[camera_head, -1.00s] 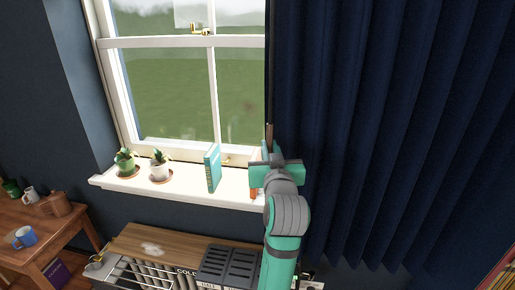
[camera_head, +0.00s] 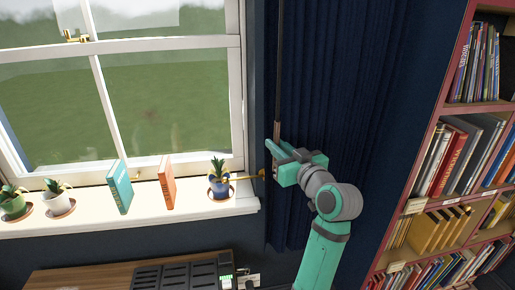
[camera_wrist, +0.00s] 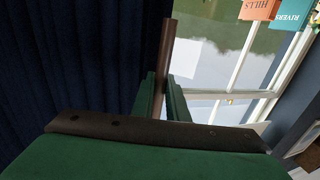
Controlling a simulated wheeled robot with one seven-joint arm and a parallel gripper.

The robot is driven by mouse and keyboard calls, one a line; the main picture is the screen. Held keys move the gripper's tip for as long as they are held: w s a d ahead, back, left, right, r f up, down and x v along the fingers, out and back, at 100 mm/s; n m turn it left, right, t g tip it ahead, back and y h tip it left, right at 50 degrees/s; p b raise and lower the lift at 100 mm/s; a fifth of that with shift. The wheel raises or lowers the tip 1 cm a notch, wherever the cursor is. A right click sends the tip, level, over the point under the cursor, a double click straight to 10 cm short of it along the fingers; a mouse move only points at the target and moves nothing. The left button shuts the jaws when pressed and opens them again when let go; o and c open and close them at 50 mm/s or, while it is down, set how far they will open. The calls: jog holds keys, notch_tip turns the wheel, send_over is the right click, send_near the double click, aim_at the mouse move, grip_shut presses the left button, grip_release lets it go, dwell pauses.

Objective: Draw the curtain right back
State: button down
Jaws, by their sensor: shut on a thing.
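The dark blue curtain (camera_head: 325,95) hangs gathered in narrow folds to the right of the window (camera_head: 140,95), clear of the glass. In the wrist view the curtain (camera_wrist: 70,60) fills the left side. A thin draw rod (camera_head: 280,70), dark with a brown wooden lower end, hangs along the curtain's left edge. My gripper (camera_head: 276,154) is shut on the rod's lower end. In the wrist view the rod (camera_wrist: 166,45) stands between the two green fingers of my gripper (camera_wrist: 161,95). The top of the curtain is out of view.
On the sill (camera_head: 95,212) stand a teal book (camera_head: 120,187), an orange book (camera_head: 167,182) and potted plants, one in a blue pot (camera_head: 219,186). A brass piece (camera_head: 246,178) juts near my gripper. A full red bookcase (camera_head: 425,150) stands at the right.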

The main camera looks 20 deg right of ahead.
jog(key=shift+s+d, duration=0.25)
jog(key=shift+d, duration=0.85)
jog(key=shift+s+d, duration=0.25)
jog(key=shift+d, duration=0.8)
jog(key=shift+d, duration=0.1)
jog(key=c, duration=2)
grip_release()
jog(key=s, duration=1)
jog(key=shift+s+d, duration=0.15)
jog(key=shift+s, duration=0.25)
